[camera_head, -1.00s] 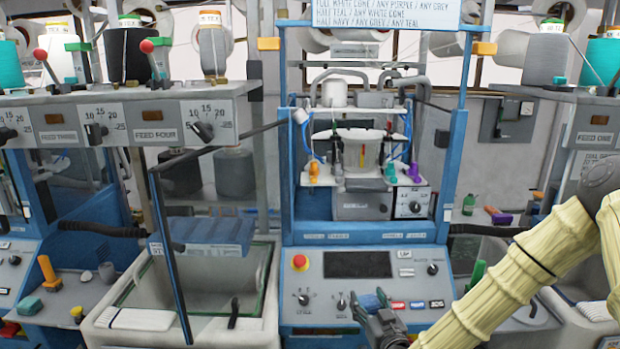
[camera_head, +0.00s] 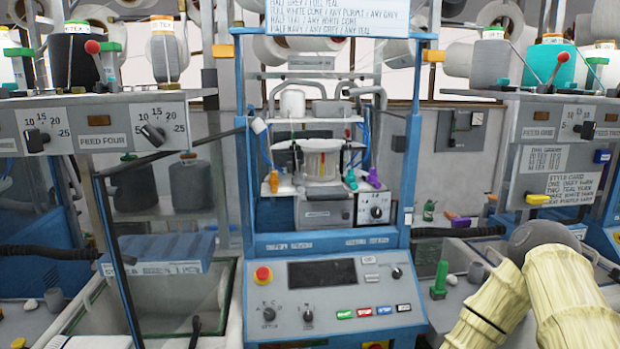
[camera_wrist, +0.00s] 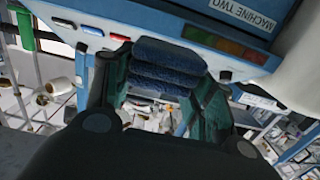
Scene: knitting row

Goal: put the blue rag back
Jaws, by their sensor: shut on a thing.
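The blue rag (camera_wrist: 163,68) is a folded, dark blue cloth in the wrist view. It sits between the two fingers of my gripper (camera_wrist: 160,92), which is shut on it. Behind the rag is the blue and grey front of a machine labelled "MACHINE TWO" (camera_wrist: 262,18). I cannot tell whether the rag touches that machine. In the head view my arm (camera_head: 520,300) runs out at the lower right, and neither my gripper nor the rag shows there.
A blue machine with a control panel (camera_head: 332,300) and a red stop knob (camera_head: 263,274) stands ahead. A glass-sided bin (camera_head: 150,300) is at its left. A dark hose (camera_head: 50,249) runs at the left. A grey side tray with a green peg (camera_head: 440,278) is at the right.

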